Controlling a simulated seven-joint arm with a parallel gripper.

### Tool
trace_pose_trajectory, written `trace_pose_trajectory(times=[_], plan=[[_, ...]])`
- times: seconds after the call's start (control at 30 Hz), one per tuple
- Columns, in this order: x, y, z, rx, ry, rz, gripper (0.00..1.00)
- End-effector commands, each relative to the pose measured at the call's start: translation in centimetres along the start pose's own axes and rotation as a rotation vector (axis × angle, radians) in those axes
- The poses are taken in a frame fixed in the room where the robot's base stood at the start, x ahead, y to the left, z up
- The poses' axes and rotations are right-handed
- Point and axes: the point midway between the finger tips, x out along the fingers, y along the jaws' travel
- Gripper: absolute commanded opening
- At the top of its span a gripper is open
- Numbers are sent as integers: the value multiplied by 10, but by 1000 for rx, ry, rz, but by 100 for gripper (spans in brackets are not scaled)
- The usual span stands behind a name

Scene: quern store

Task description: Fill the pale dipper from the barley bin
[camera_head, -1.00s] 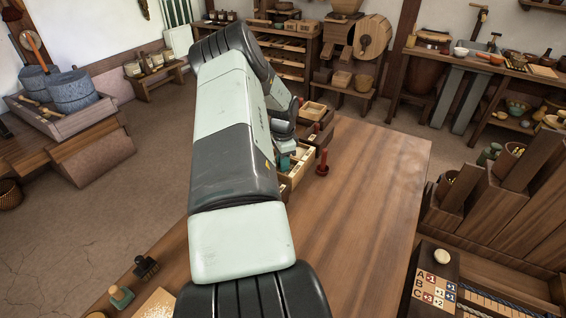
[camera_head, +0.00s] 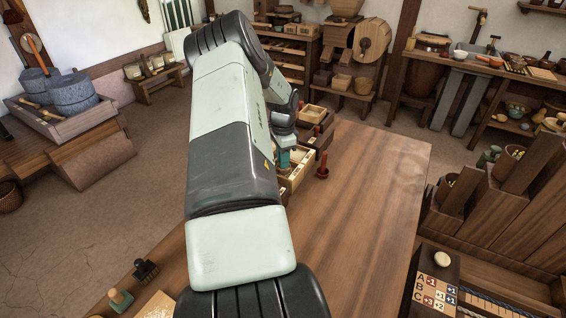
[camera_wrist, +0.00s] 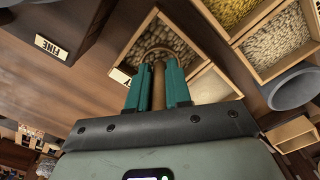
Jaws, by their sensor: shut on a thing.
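In the wrist view my gripper (camera_wrist: 158,88) has teal fingers shut on a brown upright handle (camera_wrist: 158,92), seemingly the dipper's. The handle's far end reaches a wooden bin (camera_wrist: 188,75) holding pale rounded grains (camera_wrist: 165,35). A curved brown rim shows among these grains, but I cannot tell how full the dipper is. The bin's label is mostly hidden behind the fingers, so I cannot read whether it says barley. In the head view my gripper (camera_head: 284,158) is small and partly behind my arm, over a pale wooden box (camera_head: 302,167) on the table.
Other bins of yellow grain (camera_wrist: 232,12) and pale beans (camera_wrist: 277,43) lie beside it in the wrist view, near a grey round vessel (camera_wrist: 293,88). A block labelled FINE (camera_wrist: 50,47) is at left. A red-handled stamp (camera_head: 322,171) stands by the boxes. The table's right side (camera_head: 375,200) is clear.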

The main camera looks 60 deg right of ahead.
Motion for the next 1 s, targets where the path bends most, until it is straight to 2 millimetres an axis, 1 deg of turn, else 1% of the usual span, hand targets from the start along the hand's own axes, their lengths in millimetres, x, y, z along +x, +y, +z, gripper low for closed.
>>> trace_pose_trajectory(times=[0.1,0.6,0.77,1.0], plan=[[-10,-1,0,0,0,-2,0],[-44,-1,0,0,1,-2,0],[-50,0,0,0,0,0,0],[-51,0,0,0,0,0,0]])
